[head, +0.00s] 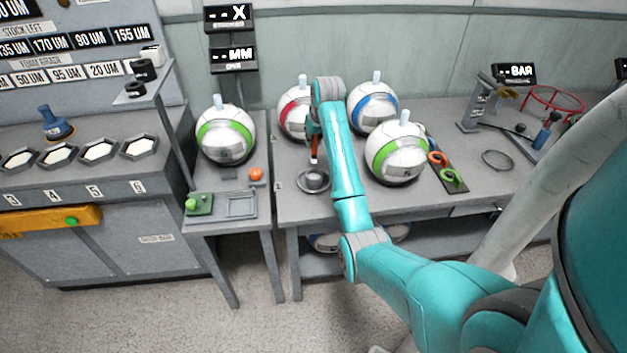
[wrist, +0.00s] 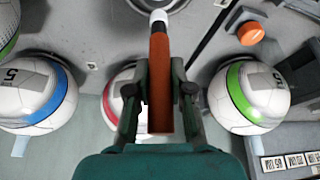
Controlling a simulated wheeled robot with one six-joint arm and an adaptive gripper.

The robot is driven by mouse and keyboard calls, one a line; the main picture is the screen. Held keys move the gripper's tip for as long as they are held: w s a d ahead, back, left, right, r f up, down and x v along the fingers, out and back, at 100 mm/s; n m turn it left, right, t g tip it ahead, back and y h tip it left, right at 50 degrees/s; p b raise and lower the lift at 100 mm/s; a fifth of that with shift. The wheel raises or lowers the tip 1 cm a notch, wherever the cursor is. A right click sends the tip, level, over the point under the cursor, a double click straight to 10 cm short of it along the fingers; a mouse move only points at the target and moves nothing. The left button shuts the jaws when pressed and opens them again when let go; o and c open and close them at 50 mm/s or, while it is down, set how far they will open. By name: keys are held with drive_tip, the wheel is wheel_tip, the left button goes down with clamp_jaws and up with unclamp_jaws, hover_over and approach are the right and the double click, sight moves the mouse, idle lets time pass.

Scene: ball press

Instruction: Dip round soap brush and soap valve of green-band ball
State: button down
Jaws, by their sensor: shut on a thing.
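My gripper (head: 314,135) is shut on the orange handle of a round brush (wrist: 159,75); the gripper also shows in the wrist view (wrist: 161,92). The brush's pale tip points at a round metal dish (head: 314,181), whose rim shows at the top of the wrist view (wrist: 178,6). I cannot tell whether the tip touches the dish. One green-band ball (head: 226,134) stands on the left bench, a pale valve piece on top; it also shows in the wrist view (wrist: 248,97). Another green-band ball (head: 396,153) stands right of my arm.
A red-band ball (head: 294,112) and a blue-band ball (head: 373,107) stand behind my arm. An orange button (head: 256,174) and a green button (head: 192,204) are on the left bench. Orange and green rings (head: 450,177) lie right of the balls. A red hoop (head: 553,101) stands farther right.

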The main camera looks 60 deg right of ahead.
sight(315, 155)
drive_tip(key=shift+r, duration=0.8)
drive_tip(key=shift+f, duration=5)
drive_tip(key=shift+r, duration=0.1)
drive_tip(key=shift+r, duration=4.4)
